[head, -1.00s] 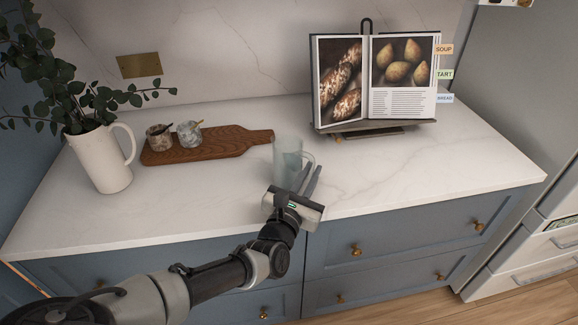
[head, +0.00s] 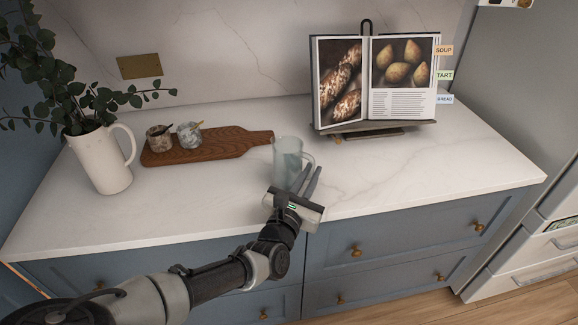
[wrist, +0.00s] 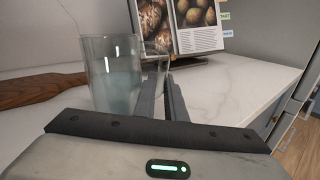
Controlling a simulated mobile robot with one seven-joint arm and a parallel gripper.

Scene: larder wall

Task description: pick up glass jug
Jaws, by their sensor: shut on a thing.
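The glass jug (head: 287,160) is clear with a pale bluish tint and stands upright on the counter, near the end of the wooden board. Its handle is on its right side. In the wrist view the jug (wrist: 112,75) is left of centre, with its handle (wrist: 160,75) at the fingers. My gripper (head: 311,180) reaches in from the front. Its fingers (wrist: 164,100) are close together, shut on the jug's handle. The exact contact is partly hidden by the fingers.
A wooden board (head: 215,148) with two small stone pots lies left of the jug. A white pitcher with leafy stems (head: 102,165) stands at the far left. A cookbook on a stand (head: 375,80) is at the back right. The counter (head: 430,165) to the right is clear.

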